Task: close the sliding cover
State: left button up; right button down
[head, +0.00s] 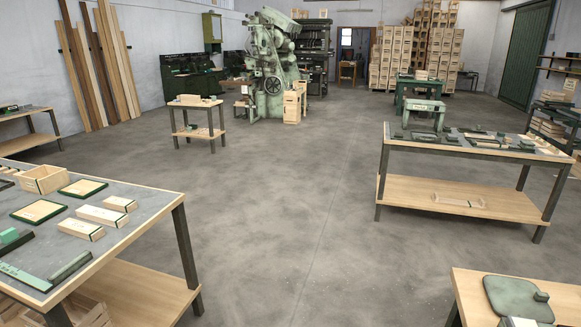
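No sliding cover can be made out with certainty. An open wooden crate (43,179) sits on the left workbench. Two flat wooden panels with dark green edges, a far one (83,187) and a near one (39,211), lie near it. Several pale wooden boxes or blocks (101,215) lie to their right; whether any has a sliding cover is too small to tell. Neither of my grippers is in view.
The left workbench (150,203) and right workbench (470,153) flank a wide clear floor (270,220). A low table (467,290) at bottom right carries a green rounded plate (510,297). A small table (195,103) and green machine (270,70) stand farther back.

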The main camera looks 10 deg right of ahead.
aim_at(478, 128)
jog(key=i+l+z, duration=0.2)
jog(key=i+z, duration=0.3)
jog(key=i, duration=0.5)
jog(key=i+j+z, duration=0.2)
jog(key=i+z, duration=0.25)
jog(key=i, duration=0.5)
jog(key=i+z, duration=0.1)
jog(key=i, duration=0.85)
jog(key=i+j+z, duration=0.1)
jog(key=i, duration=0.9)
jog(key=i+l+z, duration=0.15)
jog(key=i+z, duration=0.5)
jog(key=z, duration=0.25)
jog(key=i+z, duration=0.4)
jog(key=i+j+z, duration=0.25)
jog(key=z, duration=0.2)
jog(key=i+l+z, duration=0.25)
jog(key=i, duration=0.5)
jog(key=i+j+z, duration=0.1)
jog(key=i+z, duration=0.15)
jog(key=i, duration=0.5)
jog(key=i+u, duration=0.2)
jog(key=i, duration=0.45)
jog(key=i+u, duration=0.25)
jog(key=i, duration=0.4)
jog(key=i+l+u, duration=0.2)
jog(key=i, duration=0.45)
jog(key=i+l+u, duration=0.1)
jog(key=u, duration=1.95)
